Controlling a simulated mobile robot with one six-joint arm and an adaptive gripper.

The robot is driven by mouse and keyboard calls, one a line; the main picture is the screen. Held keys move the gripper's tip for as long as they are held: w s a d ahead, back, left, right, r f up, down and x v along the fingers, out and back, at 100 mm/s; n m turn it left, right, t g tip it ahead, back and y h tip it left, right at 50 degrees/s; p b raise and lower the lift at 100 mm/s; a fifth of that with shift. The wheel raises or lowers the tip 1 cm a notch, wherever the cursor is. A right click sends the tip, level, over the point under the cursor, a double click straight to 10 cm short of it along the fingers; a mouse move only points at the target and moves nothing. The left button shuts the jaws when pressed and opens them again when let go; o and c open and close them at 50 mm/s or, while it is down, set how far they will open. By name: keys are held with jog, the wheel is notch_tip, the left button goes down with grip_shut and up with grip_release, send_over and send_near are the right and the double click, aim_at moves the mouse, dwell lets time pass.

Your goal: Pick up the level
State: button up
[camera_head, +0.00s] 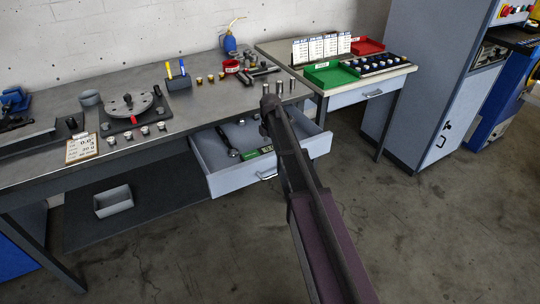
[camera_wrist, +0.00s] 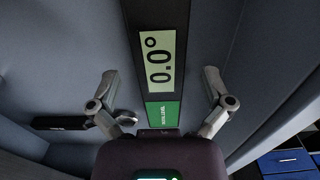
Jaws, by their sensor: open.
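The level is a dark bar with a lit display reading 0.0° and a green label (camera_wrist: 162,60). In the wrist view my gripper (camera_wrist: 160,78) is open, with one finger on each side of the level. I see no finger touching it, and the gap in height is hard to tell. The gripper's fingers cannot be made out in the head view.
A dark-handled tool (camera_head: 228,143) lies left of the level in the drawer; it also shows in the wrist view (camera_wrist: 75,123). The drawer walls stand around both. The workbench (camera_head: 200,118) above carries a rotor fixture (camera_head: 130,105) and small parts. A side table stands right.

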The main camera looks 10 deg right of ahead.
jog(key=shift+f+b, duration=0.7)
jog(key=shift+f, duration=0.3)
jog(key=c, duration=1.3)
